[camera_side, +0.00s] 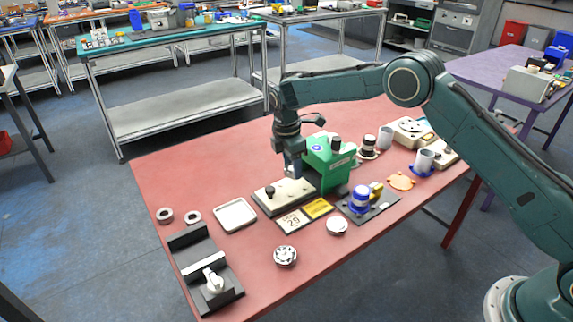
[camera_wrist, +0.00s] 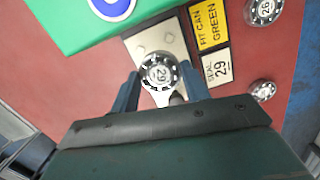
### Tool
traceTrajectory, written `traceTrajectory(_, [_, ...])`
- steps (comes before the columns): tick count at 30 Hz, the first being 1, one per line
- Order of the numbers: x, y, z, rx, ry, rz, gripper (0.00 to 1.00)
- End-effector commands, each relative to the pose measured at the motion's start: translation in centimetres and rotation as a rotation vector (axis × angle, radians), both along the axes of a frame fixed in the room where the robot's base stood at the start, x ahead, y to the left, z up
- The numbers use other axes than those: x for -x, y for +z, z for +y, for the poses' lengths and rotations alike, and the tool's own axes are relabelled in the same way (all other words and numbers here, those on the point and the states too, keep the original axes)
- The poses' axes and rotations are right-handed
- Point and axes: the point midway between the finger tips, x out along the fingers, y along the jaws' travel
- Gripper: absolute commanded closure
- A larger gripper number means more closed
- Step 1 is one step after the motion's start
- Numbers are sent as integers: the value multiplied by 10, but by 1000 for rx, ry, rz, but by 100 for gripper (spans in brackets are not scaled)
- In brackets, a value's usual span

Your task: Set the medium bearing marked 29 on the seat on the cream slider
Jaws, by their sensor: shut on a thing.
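The bearing marked 29 (camera_wrist: 159,74) is a round piece with a dark, notched ring and a pale numbered centre. My gripper (camera_wrist: 160,86) is shut on it, one finger on each side. In the side view my gripper (camera_side: 293,174) points down over the cream slider (camera_side: 296,194), beside the green machine (camera_side: 325,158). In the wrist view the bearing overlaps the near end of the cream slider (camera_wrist: 153,36) and hides part of it. The seat under it is hidden, and I cannot tell whether the bearing touches it.
A white card marked 29 (camera_side: 291,221) and a yellow card (camera_side: 318,208) lie in front of the slider. Loose bearings (camera_side: 285,256) and (camera_side: 337,225) lie nearer the front edge. A white tray (camera_side: 235,215) and a black fixture (camera_side: 186,241) stand left. The green machine is close by.

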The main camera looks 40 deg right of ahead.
Motion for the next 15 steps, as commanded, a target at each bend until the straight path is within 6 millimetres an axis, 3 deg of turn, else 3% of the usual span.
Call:
traceTrajectory(10, [0, -11, 0, 0, -1, -1, 80])
traceTrajectory(15, [0, -28, 0, 1, -1, 1, 80])
